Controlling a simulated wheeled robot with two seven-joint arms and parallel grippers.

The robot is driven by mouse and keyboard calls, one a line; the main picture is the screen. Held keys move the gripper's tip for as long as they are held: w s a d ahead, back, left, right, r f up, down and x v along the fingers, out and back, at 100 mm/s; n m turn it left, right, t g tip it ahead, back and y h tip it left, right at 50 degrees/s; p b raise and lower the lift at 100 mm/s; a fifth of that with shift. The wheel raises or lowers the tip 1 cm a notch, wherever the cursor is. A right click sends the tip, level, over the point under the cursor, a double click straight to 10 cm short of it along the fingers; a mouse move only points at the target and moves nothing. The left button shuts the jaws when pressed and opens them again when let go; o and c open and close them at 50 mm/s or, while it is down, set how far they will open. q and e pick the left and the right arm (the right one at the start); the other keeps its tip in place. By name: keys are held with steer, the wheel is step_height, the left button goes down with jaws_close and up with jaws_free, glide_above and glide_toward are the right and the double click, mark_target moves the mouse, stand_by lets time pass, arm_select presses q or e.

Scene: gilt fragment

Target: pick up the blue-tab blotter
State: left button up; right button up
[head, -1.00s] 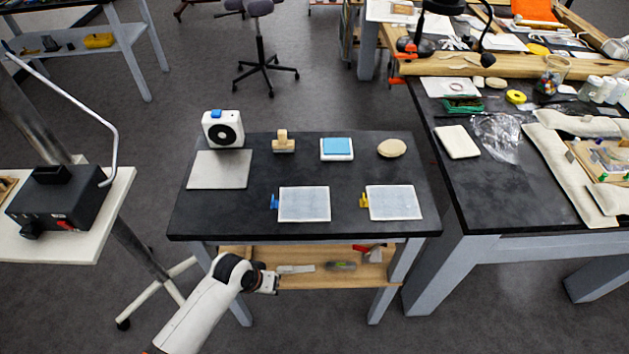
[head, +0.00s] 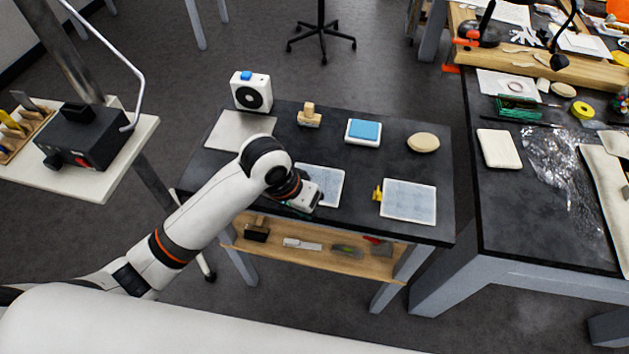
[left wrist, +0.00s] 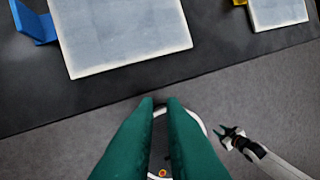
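The blue-tab blotter (head: 328,182) is a pale flat pad lying on the dark table. My left wrist hides its left part and blue tab in the head view. The left wrist view shows the pad (left wrist: 120,30) and its blue tab (left wrist: 38,22) at the pad's left. My left gripper (head: 300,210) is at the table's front edge, in front of this blotter. Its green fingers (left wrist: 160,102) are slightly apart with nothing between them, and do not touch the blotter. My right gripper (left wrist: 231,131) shows small in the left wrist view, fingers apart and empty, over the floor.
The yellow-tab blotter (head: 408,202) lies to the right. Behind are a grey plate (head: 232,131), a white device with a black disc (head: 251,92), a wooden stamp (head: 309,115), a blue-topped pad (head: 363,130) and an oval tan item (head: 423,142). A wooden shelf (head: 320,262) is below.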

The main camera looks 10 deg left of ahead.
arm_select(q)
steer(key=shift+n+g+y, duration=0.4)
steer(key=shift+n+y, duration=0.1)
steer(key=shift+y, duration=0.2)
steer(key=w+r, duration=0.1)
steer(key=w+a+r, duration=0.1)
steer(key=w, duration=0.1)
steer(key=w+a+r, duration=0.1)
steer(key=w+r, duration=0.1)
steer(key=shift+w+a, duration=0.15)
steer(key=w+a+r+n+y, duration=0.2)
steer(key=w+a+r, duration=0.2)
steer(key=a+r, duration=0.1)
steer(key=shift+g, duration=0.4)
step_height(320, 180, down, 6)
steer(key=shift+w+r+p, duration=0.15)
steer(key=shift+p, duration=0.3)
steer(key=shift+d+f+p, duration=0.15)
steer(key=shift+f+p, duration=0.45)
steer(key=shift+f, duration=2.2)
steer(key=shift+c, duration=0.3)
jaws_close()
